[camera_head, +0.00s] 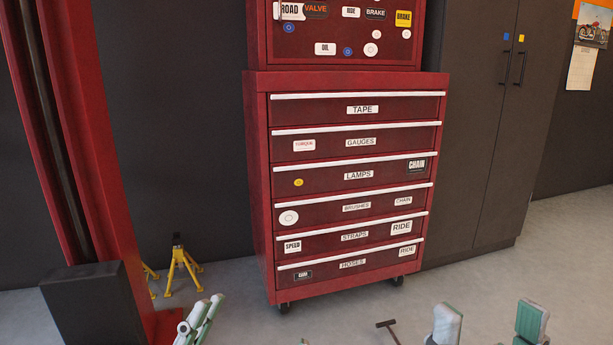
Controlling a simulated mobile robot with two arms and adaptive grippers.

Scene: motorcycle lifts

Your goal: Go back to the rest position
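My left gripper (201,319) shows at the bottom edge, left of the drawer cabinet's foot. Its two pale green-and-grey fingers lie close together in the picture, seen at a slant, so its opening is unclear. My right gripper (490,324) shows at the bottom right. Its two fingers stand well apart with only floor between them, so it is open and empty. Both grippers are in front of the red drawer cabinet (259,190) and appear apart from it. The rest of both arms is out of the picture.
The cabinet stands on casters, its labelled drawers all shut. A red post (88,130) with a black block (96,305) is at left. A yellow stand (180,269) is behind it. A dark T-shaped handle (387,325) rises at the bottom. A dark locker (485,140) stands right; floor there is clear.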

